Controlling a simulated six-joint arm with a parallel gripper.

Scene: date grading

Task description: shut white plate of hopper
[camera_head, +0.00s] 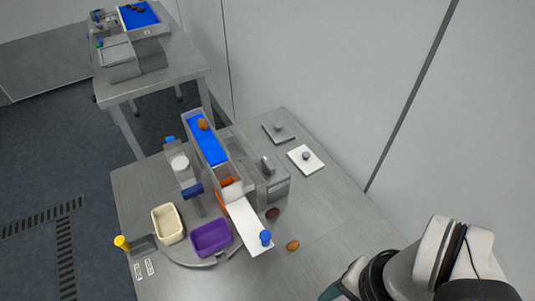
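The hopper is a long grey trough (190,122) with a blue floor (212,150), running from the back toward the front of the near table. A long white plate (243,218) sticks out of its front end, toward the lower right. A blue knob (265,237) stands at the plate's outer end. My arm comes in at the lower right, to the right of and apart from the plate.
A cream tray (155,224) and a purple tray (194,241) stand left of the plate. Two dates lie near it, a dark one (273,213) and a brown one (292,245). A yellow-topped knob (121,242) is at the left edge. The table's right front is clear.

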